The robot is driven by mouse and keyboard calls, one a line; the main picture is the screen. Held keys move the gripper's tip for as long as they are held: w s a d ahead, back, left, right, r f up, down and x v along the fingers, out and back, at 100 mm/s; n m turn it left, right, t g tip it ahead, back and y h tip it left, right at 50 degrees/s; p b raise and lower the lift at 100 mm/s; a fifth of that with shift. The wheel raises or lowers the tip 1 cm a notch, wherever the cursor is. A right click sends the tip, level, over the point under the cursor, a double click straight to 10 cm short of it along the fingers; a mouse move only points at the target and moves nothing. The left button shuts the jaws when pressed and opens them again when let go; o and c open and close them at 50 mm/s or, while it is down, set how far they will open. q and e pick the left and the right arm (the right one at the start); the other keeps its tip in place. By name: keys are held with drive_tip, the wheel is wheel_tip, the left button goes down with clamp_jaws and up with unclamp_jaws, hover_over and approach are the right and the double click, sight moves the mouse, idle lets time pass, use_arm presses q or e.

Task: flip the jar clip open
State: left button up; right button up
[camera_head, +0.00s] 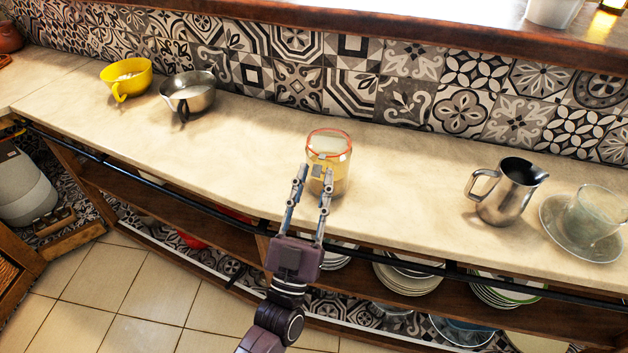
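A clear glass jar (342,183) with a red ring near its top and pale contents stands upright near the front edge of the counter. A small grey piece, which looks like the jar clip (317,171), shows on the jar's near side; its exact position is hard to make out. My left gripper (315,172) reaches in from below, in front of the jar. Its two fingers are spread apart, with the clip seen between the tips. I cannot tell whether the fingertips touch the jar. My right gripper is out of view.
The counter (420,205) is clear around the jar. A yellow cup (126,78) and a metal cup (188,93) stand at the back left. A metal pitcher (510,192) and a glass cup (596,214) on a saucer stand right. Plates (408,278) sit on the shelf below.

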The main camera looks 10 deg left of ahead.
use_arm(q)
drive_tip(key=v, duration=1.2)
